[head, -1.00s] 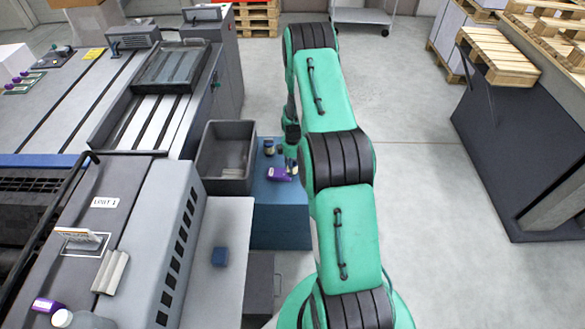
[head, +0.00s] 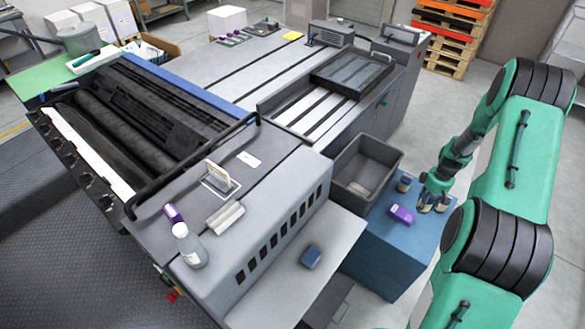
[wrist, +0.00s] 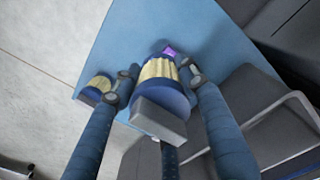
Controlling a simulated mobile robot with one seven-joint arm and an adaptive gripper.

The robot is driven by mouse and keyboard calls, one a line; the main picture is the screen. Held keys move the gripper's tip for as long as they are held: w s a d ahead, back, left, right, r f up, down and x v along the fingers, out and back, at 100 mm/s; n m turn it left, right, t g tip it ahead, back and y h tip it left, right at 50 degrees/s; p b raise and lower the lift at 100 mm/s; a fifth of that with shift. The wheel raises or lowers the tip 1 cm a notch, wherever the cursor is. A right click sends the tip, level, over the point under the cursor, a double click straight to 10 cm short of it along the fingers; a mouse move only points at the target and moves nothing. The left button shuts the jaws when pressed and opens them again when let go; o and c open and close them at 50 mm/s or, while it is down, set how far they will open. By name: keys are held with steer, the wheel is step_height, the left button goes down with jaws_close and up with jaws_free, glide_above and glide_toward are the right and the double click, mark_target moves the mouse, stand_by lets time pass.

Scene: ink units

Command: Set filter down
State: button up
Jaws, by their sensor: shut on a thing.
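My gripper (wrist: 158,77) is shut on a filter (wrist: 157,70) with a cream pleated body and a dark blue cap. A grey block shows at the filter's near end. The held filter is over the blue table (wrist: 115,50); I cannot tell whether its base touches it. A second, similar filter (wrist: 97,86) stands left of my gripper in the wrist view. In the head view my gripper (head: 431,195) is low at the table's right side, and another small round unit (head: 404,184) stands near the bin.
A purple box (head: 401,214) lies on the blue table beside my gripper; it shows partly in the wrist view. An open dark grey bin (head: 346,188) stands behind the table. A blue block (head: 311,256) sits on the grey shelf (head: 277,285). The table's front part is clear.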

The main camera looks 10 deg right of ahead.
step_height(320, 180, up, 37)
steer(key=w+a+n+p, duration=0.2)
steer(key=a+n+p, duration=0.25)
steer(key=a, duration=1.25)
steer(key=w+a+n+p, duration=0.2)
steer(key=a+n+p, duration=0.25)
steer(key=a, duration=1.25)
steer(key=s+a+n+p, duration=0.4)
steer(key=s+a+n, duration=0.15)
steer(key=a, duration=0.75)
steer(key=s+a+n+p, duration=0.4)
steer(key=s+a, duration=0.3)
steer(key=a, duration=0.7)
steer(key=shift+w+d+f+b, duration=0.1)
steer(key=shift+d+f+b, duration=0.1)
steer(key=shift+f, duration=1.1)
steer(key=shift+w+d+f+b, duration=0.1)
steer(key=shift+f+b, duration=0.05)
steer(key=shift+f, duration=1.1)
steer(key=shift+w, duration=0.15)
steer(key=w+a, duration=0.1)
steer(key=w, duration=0.4)
steer(key=w+a+f+p, duration=0.1)
steer(key=w+a, duration=0.1)
steer(key=w, duration=0.3)
steer(key=w+a+p, duration=0.1)
steer(key=w, duration=0.4)
steer(key=shift+a+f, duration=0.2)
steer(key=shift+a, duration=0.2)
